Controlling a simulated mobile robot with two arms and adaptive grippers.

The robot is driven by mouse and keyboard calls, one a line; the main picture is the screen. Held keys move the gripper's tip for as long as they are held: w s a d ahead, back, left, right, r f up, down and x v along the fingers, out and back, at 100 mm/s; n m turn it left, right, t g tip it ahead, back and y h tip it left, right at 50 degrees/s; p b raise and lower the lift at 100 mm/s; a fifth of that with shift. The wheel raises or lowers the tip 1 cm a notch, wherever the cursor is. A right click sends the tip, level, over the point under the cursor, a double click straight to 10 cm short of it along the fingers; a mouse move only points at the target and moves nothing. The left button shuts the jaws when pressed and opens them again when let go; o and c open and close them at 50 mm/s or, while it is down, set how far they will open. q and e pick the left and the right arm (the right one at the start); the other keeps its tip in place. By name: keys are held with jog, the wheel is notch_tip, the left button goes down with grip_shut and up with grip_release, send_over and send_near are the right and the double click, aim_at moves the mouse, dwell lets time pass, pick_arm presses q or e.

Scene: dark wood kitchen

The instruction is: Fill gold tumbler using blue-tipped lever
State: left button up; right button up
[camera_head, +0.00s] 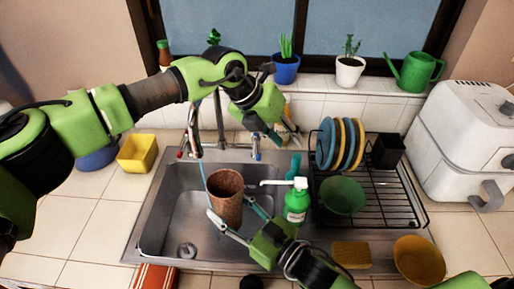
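A brownish, copper-toned tumbler (226,203), the only one in view, is upright at the sink's middle with its mouth up. My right gripper (231,209) comes from the lower right, its fingers on either side of the tumbler's lower part; it looks shut on it. The faucet (220,130) stands behind the sink, with a red-tipped lever (180,155) at left and a blue-tipped lever (257,155) at right. A thin bluish line runs down left of the tumbler; I cannot tell if it is water. My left gripper (286,134) is open and empty, above and right of the blue-tipped lever, apparently apart from it.
A green soap bottle (297,203) stands close right of the tumbler. A dish rack (385,205) with plates and a green bowl (342,195) is further right. A yellow sponge (352,254) lies at front. Potted plants line the sill. The sink's left side (178,215) is clear.

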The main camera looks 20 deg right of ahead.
aim_at(258, 150)
pick_arm(q)
jog(key=w+a+f+t+y, duration=0.1)
jog(key=w+a+t+y, duration=0.25)
jog(key=w+a, duration=0.35)
jog(key=shift+n+g+y, duration=0.25)
jog(key=shift+n+y, duration=0.1)
jog(key=shift+n, duration=0.05)
jog(key=x, duration=1.1)
jog(key=shift+d+f, duration=0.2)
jog(key=shift+f, duration=0.2)
